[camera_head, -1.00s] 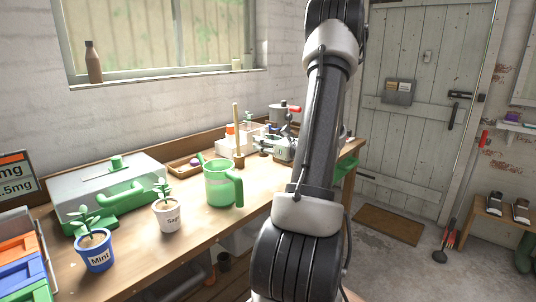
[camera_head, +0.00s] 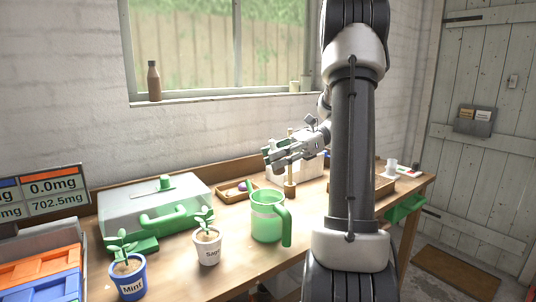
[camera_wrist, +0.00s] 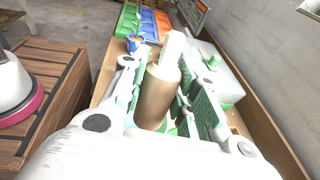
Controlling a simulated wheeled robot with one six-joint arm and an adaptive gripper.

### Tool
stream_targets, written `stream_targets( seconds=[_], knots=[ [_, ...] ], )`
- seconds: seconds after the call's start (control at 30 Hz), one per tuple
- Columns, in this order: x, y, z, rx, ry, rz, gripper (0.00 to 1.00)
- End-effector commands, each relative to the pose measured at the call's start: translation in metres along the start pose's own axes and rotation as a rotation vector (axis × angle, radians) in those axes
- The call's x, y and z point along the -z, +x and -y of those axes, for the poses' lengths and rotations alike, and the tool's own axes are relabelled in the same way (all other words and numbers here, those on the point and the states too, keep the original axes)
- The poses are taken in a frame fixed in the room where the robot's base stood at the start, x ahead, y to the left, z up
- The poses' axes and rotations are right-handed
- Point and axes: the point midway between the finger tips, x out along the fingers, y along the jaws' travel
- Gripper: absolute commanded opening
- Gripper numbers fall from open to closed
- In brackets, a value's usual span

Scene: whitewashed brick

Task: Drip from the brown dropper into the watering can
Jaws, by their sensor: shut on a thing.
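The watering can (camera_head: 268,218) is a green, jug-like vessel with a handle on its right. It stands upright on the workbench in the head view. My gripper (camera_head: 270,154) is above and behind it in that view, pointing left. In the wrist view my gripper (camera_wrist: 160,88) is shut around a brown cylinder with a white top, the brown dropper (camera_wrist: 156,98). The dropper's lower end is hidden between the jaws. I cannot tell from these views whether its tip is over the can.
A sage pot (camera_head: 207,249), a mint pot (camera_head: 130,280) and a clear-lidded case (camera_head: 155,212) stand left of the can. A wooden post (camera_head: 290,188) stands close behind it. A display (camera_head: 42,195) reads 0.0mg and 702.5mg. Coloured bins (camera_head: 40,272) fill the left edge.

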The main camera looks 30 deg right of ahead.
Motion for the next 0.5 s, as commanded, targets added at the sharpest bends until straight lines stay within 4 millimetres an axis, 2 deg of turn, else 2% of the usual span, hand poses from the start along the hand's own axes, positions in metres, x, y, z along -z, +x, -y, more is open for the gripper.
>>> stream_targets(
  seconds=[0.17, 0.5],
  knots=[
    [0.006, 0.000, 0.000, 0.005, 0.000, -0.076, 0.06],
    [0.045, -0.001, 0.001, 0.005, -0.001, -0.336, 0.06]
  ],
)
